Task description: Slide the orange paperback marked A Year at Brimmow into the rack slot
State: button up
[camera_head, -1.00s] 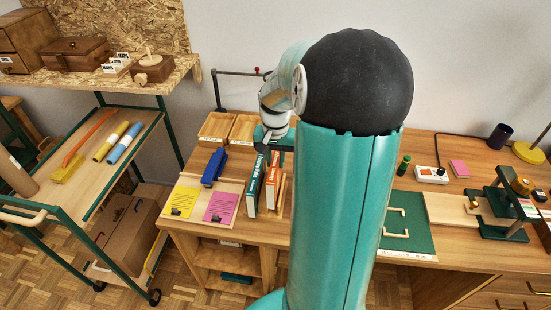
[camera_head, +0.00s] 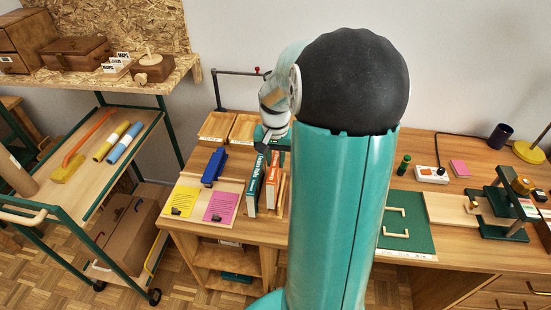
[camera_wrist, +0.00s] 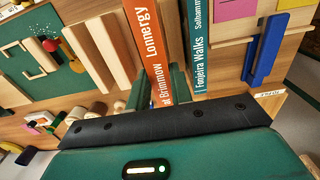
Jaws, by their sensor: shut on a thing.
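The orange paperback (camera_head: 271,182) stands upright on the desk, its spine facing front. In the wrist view the orange spine (camera_wrist: 148,45) shows "at Brimmow" and "Lonnergy". My gripper (camera_wrist: 158,88) is shut on the orange book near its spine, with a green finger on either side. A teal book (camera_head: 254,184) marked Fonjeira Walks stands just left of the orange one. Pale wooden rack dividers (camera_head: 282,192) stand close on its right. How deep the book sits in the slot cannot be told.
A blue object (camera_head: 214,167), a yellow card (camera_head: 182,202) and a pink card (camera_head: 221,207) lie left of the books. Wooden trays (camera_head: 216,126) stand behind.

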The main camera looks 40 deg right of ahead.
jog(key=shift+f, duration=0.25)
jog(key=shift+f, duration=0.3)
jog(key=shift+f, duration=1.35)
jog(key=shift+f, duration=0.35)
jog(key=shift+f, duration=0.8)
jog(key=o, duration=0.8)
jog(key=shift+o, duration=0.6)
